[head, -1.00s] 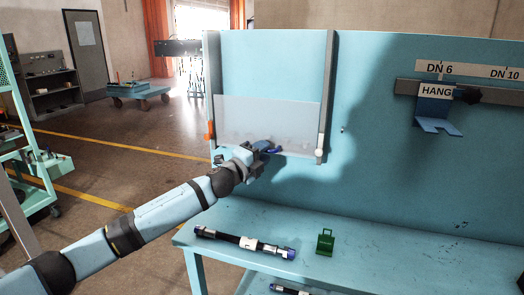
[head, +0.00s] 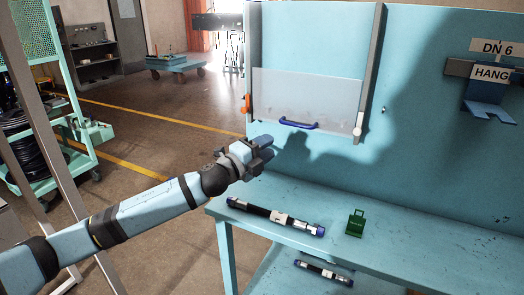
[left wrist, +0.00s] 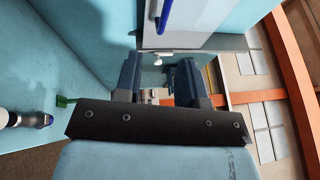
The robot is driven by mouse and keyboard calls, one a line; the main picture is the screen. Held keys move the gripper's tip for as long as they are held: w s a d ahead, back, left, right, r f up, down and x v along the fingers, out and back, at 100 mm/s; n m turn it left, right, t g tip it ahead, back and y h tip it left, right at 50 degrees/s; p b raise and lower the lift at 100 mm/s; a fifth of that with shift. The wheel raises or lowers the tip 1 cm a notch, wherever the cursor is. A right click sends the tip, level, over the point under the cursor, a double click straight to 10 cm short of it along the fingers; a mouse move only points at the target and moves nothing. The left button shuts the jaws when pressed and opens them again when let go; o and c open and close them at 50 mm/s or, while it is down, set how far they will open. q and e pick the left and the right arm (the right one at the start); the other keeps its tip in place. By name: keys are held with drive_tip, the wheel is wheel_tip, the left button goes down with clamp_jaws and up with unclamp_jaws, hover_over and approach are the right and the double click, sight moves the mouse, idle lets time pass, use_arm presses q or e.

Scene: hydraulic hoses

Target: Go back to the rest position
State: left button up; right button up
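My left gripper (head: 264,151) is in front of the blue bench's back wall, below and left of the blue handle (head: 299,124). Its two fingers are apart with nothing between them, as the left wrist view (left wrist: 157,80) shows. The handle sits at the lower edge of a translucent panel (head: 305,95) in a grey-railed frame. The handle also shows at the top of the left wrist view (left wrist: 165,14), clear of the fingers. My right gripper is in neither current view.
A black hose with blue-capped ends (head: 275,216) and a green stand (head: 355,223) are on the bench top (head: 400,250). Another hose (head: 323,272) lies on the shelf below. A HANG hook (head: 489,100) is at right. A green trolley (head: 75,150) stands at left.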

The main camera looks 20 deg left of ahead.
use_arm(q)
drive_tip(key=shift+s+a+f, duration=0.1)
drive_tip(key=shift+s+a, duration=0.2)
drive_tip(key=shift+s, duration=0.3)
use_arm(e)
drive_tip(key=shift+r, duration=0.15)
